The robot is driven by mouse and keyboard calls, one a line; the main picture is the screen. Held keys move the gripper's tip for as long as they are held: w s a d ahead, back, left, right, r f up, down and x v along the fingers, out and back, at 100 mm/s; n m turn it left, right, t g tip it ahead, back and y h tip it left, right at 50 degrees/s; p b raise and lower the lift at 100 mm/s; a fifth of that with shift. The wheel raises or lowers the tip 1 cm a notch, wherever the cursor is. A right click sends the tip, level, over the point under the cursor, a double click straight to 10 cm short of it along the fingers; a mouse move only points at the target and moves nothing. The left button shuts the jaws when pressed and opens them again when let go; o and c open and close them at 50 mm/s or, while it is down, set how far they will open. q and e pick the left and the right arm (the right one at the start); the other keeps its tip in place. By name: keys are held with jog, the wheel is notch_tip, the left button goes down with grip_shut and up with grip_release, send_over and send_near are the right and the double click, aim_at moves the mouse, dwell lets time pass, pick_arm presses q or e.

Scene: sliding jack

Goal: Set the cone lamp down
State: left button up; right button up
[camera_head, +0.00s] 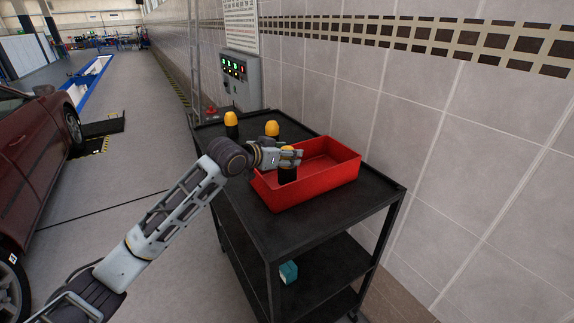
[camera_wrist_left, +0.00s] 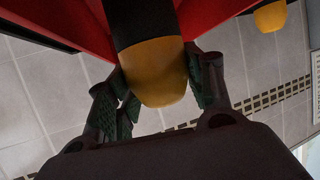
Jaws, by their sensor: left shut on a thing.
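My left gripper (camera_head: 290,158) is shut on a cone lamp (camera_head: 287,174) with a yellow top and a black body. Two similar lamps stand on the cart behind the bin, one at the far left (camera_head: 231,125) and one nearer (camera_head: 272,129). My right gripper is not in view.
The black cart (camera_head: 270,233) stands along a tiled wall on the right. A teal box (camera_head: 288,272) lies on its lower shelf. A grey control box (camera_head: 240,80) is at the far end. A dark red car (camera_head: 35,160) is at left, with open floor between.

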pick_arm(q)
jog(key=shift+f, duration=0.1)
jog(key=shift+f, duration=1.85)
jog(key=shift+f, duration=0.15)
jog(key=o, duration=1.1)
jog(key=shift+c, duration=0.2)
jog(key=shift+v, duration=0.9)
jog(key=b+v, duration=0.1)
jog(key=v, duration=0.9)
jog(key=shift+a, duration=0.15)
